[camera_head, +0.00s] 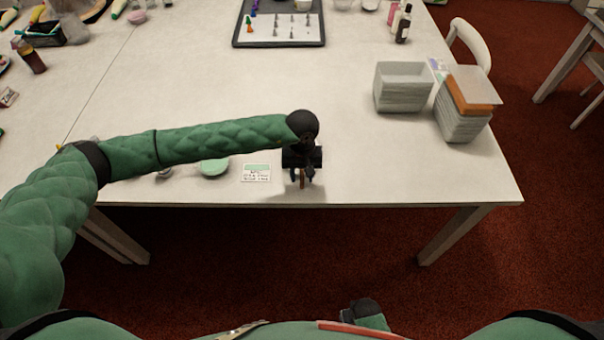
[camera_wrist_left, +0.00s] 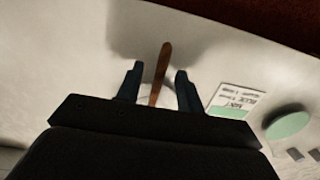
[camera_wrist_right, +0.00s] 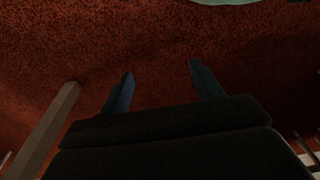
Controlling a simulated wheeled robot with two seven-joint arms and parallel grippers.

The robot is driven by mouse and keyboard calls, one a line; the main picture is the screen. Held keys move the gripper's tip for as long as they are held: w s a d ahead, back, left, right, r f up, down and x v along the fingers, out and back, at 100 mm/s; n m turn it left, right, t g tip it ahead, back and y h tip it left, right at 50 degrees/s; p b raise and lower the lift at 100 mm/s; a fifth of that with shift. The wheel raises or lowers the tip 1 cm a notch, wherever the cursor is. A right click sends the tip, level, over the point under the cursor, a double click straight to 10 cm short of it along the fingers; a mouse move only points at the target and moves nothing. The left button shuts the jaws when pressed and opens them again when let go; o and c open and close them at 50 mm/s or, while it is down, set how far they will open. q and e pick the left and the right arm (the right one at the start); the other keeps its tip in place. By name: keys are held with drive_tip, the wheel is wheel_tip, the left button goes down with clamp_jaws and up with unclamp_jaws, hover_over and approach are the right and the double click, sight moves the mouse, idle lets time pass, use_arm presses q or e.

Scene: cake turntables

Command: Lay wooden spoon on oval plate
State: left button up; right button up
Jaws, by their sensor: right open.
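A brown wooden spoon's handle (camera_wrist_left: 161,72) stands between the two fingers of my left gripper (camera_wrist_left: 158,78) in the left wrist view, with gaps at both sides. In the head view the left gripper (camera_head: 302,174) is over the table's front edge, with the brown handle (camera_head: 302,183) showing below it. The spoon's other end is hidden. A pale green, oval-looking plate (camera_head: 214,167) lies to the left of it; it also shows in the left wrist view (camera_wrist_left: 288,125). I cannot tell whether it is the oval plate. My right gripper (camera_wrist_right: 160,74) is open and empty above the red carpet.
A small printed card (camera_head: 256,172) lies between the green plate and my left gripper. A tray (camera_head: 279,43) with small pieces lies at the back. A grey box (camera_head: 402,88) and a stacked box (camera_head: 464,108) stand at the right. The table's middle is clear.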

use_arm(q)
drive_tip(key=shift+r, duration=0.15)
use_arm(e)
drive_tip(key=shift+f, duration=0.1)
use_arm(q)
drive_tip(key=shift+w+r+b, duration=0.1)
drive_tip(key=shift+r+b, duration=0.2)
drive_tip(key=r+b, duration=0.1)
drive_tip(key=r, duration=0.2)
drive_tip(key=r+b, duration=0.1)
drive_tip(key=r, duration=0.3)
drive_tip(key=shift+w, duration=0.2)
use_arm(e)
wheel_tip(320, 180, up, 11)
drive_tip(key=w+a, duration=0.1)
drive_tip(key=w, duration=0.1)
drive_tip(key=shift+w+a, duration=0.3)
drive_tip(key=shift+a, duration=0.1)
